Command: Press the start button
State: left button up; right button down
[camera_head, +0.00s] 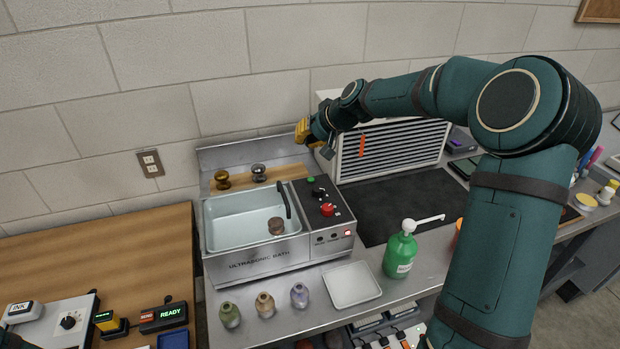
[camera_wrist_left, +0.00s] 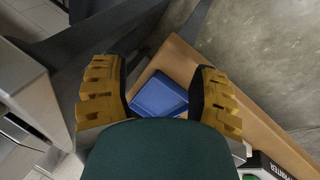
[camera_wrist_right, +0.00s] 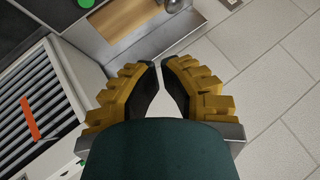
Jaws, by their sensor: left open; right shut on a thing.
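The ultrasonic bath (camera_head: 262,262) stands on the metal bench, with a black control panel (camera_head: 341,219) at its right. A green button (camera_head: 311,180) sits at the panel's back end; a black knob (camera_head: 319,193) and a red knob (camera_head: 327,210) are in front of it. No start label is readable. My right gripper (camera_head: 303,131) is above and behind the panel, near the wall, apart from the button. In the right wrist view its fingers (camera_wrist_right: 162,68) are nearly together, with no held thing visible between them. My left gripper (camera_wrist_left: 165,85) is open and empty over a blue tray (camera_wrist_left: 160,95).
The bath's basin (camera_head: 235,222) holds a small brown piece (camera_head: 276,227). Two metal pieces stand on the wooden strip (camera_head: 240,183) behind it. A louvred white unit (camera_head: 390,150), green pump bottle (camera_head: 399,255), white tray (camera_head: 352,285) and three small bottles (camera_head: 265,305) surround it.

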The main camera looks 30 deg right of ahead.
jog(key=shift+f, duration=0.1)
jog(key=b, duration=0.6)
send_over(311, 180)
jog(key=w, duration=0.1)
jog(key=f, duration=0.5)
jog(key=a+f, duration=0.1)
jog(key=f, duration=0.2)
jog(key=shift+w, duration=0.15)
jog(key=shift+s+d+f, duration=0.2)
jog(key=shift+f, duration=0.15)
pick_arm(q)
notch_tip(311, 180, down, 6)
jog(key=s, duration=0.2)
jog(key=shift+s+g, duration=0.2)
jog(key=shift+g, duration=0.1)
pick_arm(e)
jog(key=shift+w, duration=0.1)
pick_arm(q)
jog(key=shift+d+f, duration=0.1)
jog(key=shift+f, duration=0.1)
pick_arm(e)
jog(key=shift+f, duration=0.1)
pick_arm(q)
jog(key=shift+f+b, duration=0.45)
jog(key=shift+b, duration=0.2)
pick_arm(e)
jog(key=shift+f, duration=0.35)
